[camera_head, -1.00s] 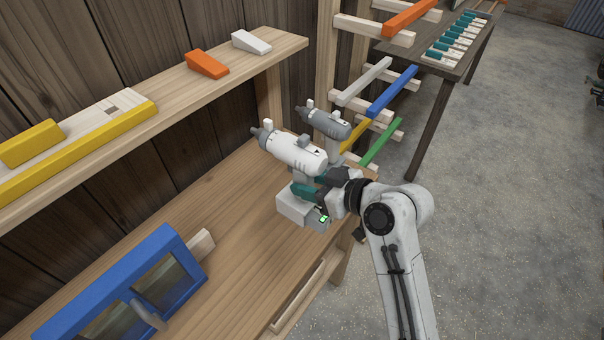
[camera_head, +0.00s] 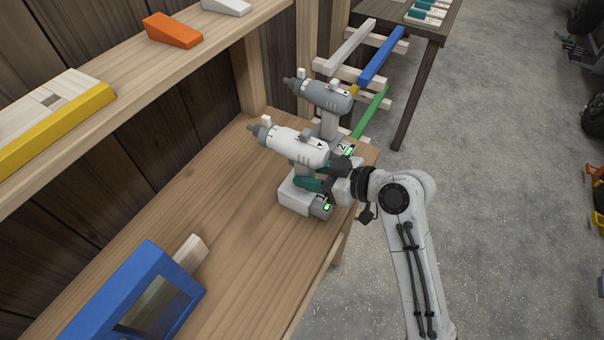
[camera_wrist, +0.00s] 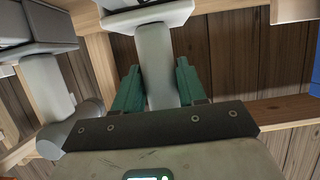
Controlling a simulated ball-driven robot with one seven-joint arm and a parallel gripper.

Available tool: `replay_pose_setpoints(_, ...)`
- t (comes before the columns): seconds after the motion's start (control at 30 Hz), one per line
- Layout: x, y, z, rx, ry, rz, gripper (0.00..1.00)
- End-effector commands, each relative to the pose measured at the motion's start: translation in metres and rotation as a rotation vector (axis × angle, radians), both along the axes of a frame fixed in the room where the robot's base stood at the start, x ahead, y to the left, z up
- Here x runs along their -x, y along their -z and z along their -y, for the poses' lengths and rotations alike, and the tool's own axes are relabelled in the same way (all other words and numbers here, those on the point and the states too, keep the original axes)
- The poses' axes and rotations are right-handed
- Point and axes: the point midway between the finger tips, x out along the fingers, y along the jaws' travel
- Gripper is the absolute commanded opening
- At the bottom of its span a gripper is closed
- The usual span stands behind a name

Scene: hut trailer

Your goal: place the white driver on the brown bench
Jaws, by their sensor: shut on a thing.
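The white driver (camera_head: 300,146) stands upright at the right end of the light wooden workbench (camera_head: 195,225), nose to the left. I cannot tell whether its base touches the surface. My gripper (camera_head: 310,183) is shut on its handle, with the teal fingers on either side; the handle also shows between them in the wrist view (camera_wrist: 155,65). A dark brown bench (camera_head: 431,35) stands at the top right, partly out of view, with several teal-and-white pieces on it.
A grey driver (camera_head: 325,96) stands just behind the white one. A wooden shelf (camera_head: 150,80) with orange and yellow pieces runs above the workbench. A blue-framed box (camera_head: 130,295) is at the lower left. Coloured bars (camera_head: 381,58) stick out near the brown bench. The grey floor (camera_head: 500,150) is open at right.

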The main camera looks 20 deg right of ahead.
Motion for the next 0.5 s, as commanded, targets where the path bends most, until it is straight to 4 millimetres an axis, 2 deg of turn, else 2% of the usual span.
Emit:
replay_pose_setpoints(0.33, 0.0004, 0.0002, 0.0025, -0.001, 0.004, 0.006, 0.00)
replay_pose_setpoints(0.37, 0.0012, 0.0021, 0.0026, 0.000, 0.003, 0.000, 0.43)
replay_pose_setpoints(0.5, 0.0012, 0.0018, 0.0026, 0.000, 0.003, 0.000, 0.57)
